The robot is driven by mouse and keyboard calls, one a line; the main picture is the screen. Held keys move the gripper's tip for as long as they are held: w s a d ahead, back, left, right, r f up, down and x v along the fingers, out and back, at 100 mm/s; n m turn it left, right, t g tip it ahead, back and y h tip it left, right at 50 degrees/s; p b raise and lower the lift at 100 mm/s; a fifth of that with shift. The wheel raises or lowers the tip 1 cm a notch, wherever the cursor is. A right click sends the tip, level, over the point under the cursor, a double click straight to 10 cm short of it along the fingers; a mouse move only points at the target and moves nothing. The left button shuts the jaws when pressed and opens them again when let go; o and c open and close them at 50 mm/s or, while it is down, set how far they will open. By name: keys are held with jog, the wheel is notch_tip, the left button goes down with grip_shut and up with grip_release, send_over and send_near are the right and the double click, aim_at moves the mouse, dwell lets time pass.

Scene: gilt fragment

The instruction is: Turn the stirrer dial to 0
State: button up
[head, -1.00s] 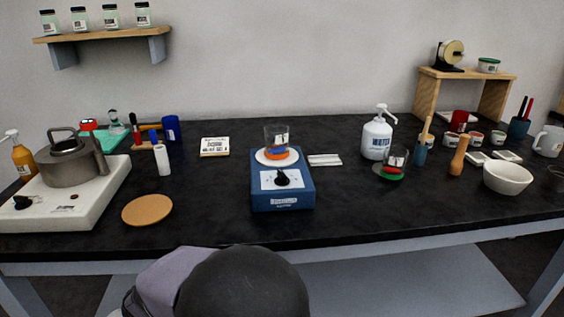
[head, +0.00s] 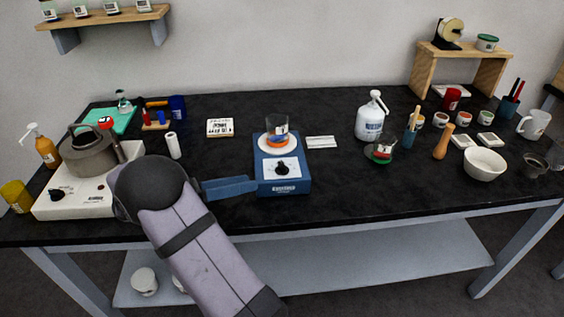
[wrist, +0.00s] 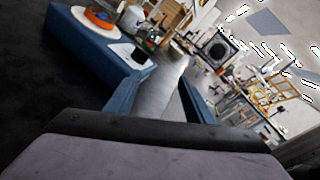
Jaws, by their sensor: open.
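The stirrer (head: 283,187) is a blue box on the black bench, with a round white plate (head: 264,149) on top. A glass beaker (head: 277,124) with orange at its base stands on the plate. The black dial (head: 282,168) sits on the pale front panel; its setting is too small to read. My gripper (head: 252,184) is just left of the stirrer's front, its blue fingers pointing right toward it. In the wrist view my gripper (wrist: 160,80) is open with nothing between the fingers, and the stirrer (wrist: 85,35) lies beyond, to the upper left.
A hotplate (head: 85,200) with a kettle (head: 90,155) stands left, behind my arm. A white card (head: 321,142) lies right of the stirrer. A white pump bottle (head: 370,118) and a small glass (head: 382,150) stand further right. The bench front right of the stirrer is clear.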

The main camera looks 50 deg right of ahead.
aim_at(280, 166)
jog(key=d+m, duration=0.1)
jog(key=d, duration=0.1)
jog(key=w+d+f+m+b, duration=0.1)
jog(key=d+m, duration=0.1)
jog(key=d+f+m, duration=0.1)
jog(key=d+m, duration=0.1)
jog(key=shift+w+d+g+h, duration=0.15)
jog(key=shift+g+h, duration=0.15)
jog(key=shift+h, duration=0.1)
jog(key=shift+d+m+b, duration=0.3)
jog(key=shift+d+m, duration=0.2)
jog(key=shift+p+x, duration=0.7)
jog(key=shift+x, duration=2.95)
jog(key=shift+r, duration=0.1)
jog(key=c, duration=1)
